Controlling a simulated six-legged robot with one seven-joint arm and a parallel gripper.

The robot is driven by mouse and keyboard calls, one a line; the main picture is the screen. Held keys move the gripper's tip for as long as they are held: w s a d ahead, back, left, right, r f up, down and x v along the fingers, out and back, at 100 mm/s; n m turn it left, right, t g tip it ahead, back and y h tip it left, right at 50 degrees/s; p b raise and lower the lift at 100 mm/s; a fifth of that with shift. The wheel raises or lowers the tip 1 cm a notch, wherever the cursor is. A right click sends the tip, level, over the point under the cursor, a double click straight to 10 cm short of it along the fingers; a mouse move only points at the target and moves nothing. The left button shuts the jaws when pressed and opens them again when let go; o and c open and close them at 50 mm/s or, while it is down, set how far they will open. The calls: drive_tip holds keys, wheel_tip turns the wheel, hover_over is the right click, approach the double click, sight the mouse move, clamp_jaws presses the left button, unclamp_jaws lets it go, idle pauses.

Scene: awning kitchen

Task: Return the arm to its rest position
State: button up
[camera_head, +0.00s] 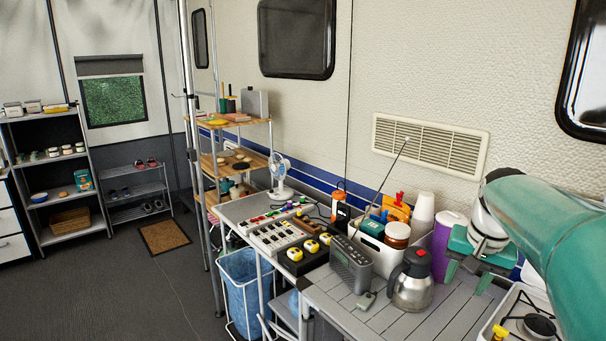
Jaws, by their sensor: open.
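My arm, green and white, reaches in from the right edge of the head view. My gripper (468,280) hangs at its end above the right part of the grey slatted table (352,322). Its two green fingers point down and stand apart, with nothing seen between them. A steel jug (411,285) with a black handle stands just left of the fingers. A purple canister (446,240) stands behind the gripper and is partly hidden by it.
A dark radio (352,264) with a raised antenna and a white bin (377,252) of jars and packets crowd the table. A stove burner (536,326) is at the lower right. A wooden shelf rack (236,162) stands farther back.

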drive_tip(key=s+a+f+n+t, duration=0.1)
drive_tip(key=s+a+f+n, duration=0.1)
drive_tip(key=s+a, duration=0.6)
drive_tip(key=s+a+f+n+t, duration=0.2)
drive_tip(key=s+a+f+n, duration=0.1)
drive_tip(key=s+a, duration=0.6)
drive_tip(key=shift+s+f+n, duration=0.15)
drive_tip(key=shift+s+n, duration=0.25)
drive_tip(key=shift+n, duration=0.2)
drive_tip(key=shift+a, duration=0.1)
drive_tip(key=shift+c, duration=0.8)
